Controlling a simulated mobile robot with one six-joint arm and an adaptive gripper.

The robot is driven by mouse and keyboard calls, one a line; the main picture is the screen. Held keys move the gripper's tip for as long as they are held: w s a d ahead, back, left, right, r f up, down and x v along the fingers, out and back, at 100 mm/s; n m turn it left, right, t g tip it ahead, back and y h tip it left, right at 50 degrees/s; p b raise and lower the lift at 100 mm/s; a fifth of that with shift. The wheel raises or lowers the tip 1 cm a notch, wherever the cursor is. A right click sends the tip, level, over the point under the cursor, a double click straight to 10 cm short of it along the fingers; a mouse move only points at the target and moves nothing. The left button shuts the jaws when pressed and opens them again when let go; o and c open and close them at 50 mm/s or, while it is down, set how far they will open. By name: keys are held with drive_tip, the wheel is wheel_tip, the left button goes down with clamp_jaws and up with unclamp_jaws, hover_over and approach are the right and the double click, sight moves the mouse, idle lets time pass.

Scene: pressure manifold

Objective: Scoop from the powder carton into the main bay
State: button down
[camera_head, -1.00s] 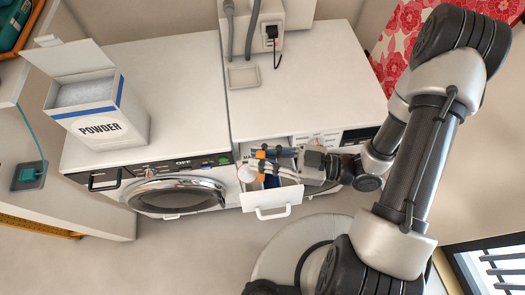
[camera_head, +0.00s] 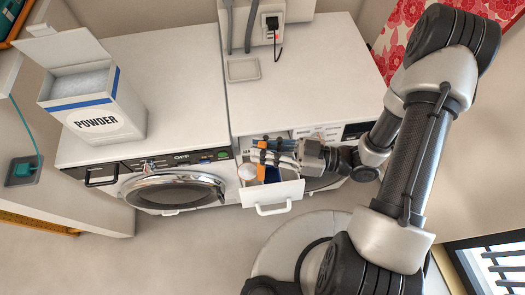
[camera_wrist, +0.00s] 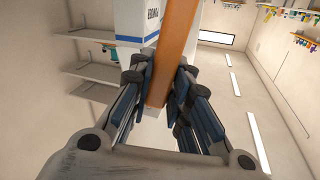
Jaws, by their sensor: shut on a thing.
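The powder carton (camera_head: 98,122) stands open on top of the left washer, white powder (camera_head: 84,82) showing inside. My gripper (camera_head: 275,156) is over the pulled-out drawer (camera_head: 280,193) of the right machine. It is shut on an orange handle (camera_wrist: 174,50), which also shows in the head view (camera_head: 262,160). A pale round piece (camera_head: 247,172), perhaps the scoop's bowl, shows at the drawer's left side; its contents cannot be made out. Blue shows inside the drawer (camera_head: 272,174). The main bay is mostly hidden by my gripper and the handle.
The left washer (camera_head: 175,52) has a round door (camera_head: 173,190) and lit panel. The tops between are clear.

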drive_tip(key=shift+w+d+f+m+b, duration=0.15)
drive_tip(key=shift+w+f+m+b, duration=0.25)
drive_tip(key=shift+w+f+m, duration=2.4)
drive_tip(key=shift+w+d+f+m+b, duration=0.1)
drive_tip(key=shift+w+f+m+b, duration=0.75)
drive_tip(key=shift+m, duration=3.35)
drive_tip(key=shift+w+d+f+m+p, duration=0.1)
drive_tip(key=shift+w+d+f+m, duration=0.05)
drive_tip(key=shift+w+f+m, duration=2.85)
drive_tip(key=shift+s+r+m, duration=0.4)
drive_tip(key=shift+r+m, duration=0.1)
drive_tip(key=shift+r, duration=0.2)
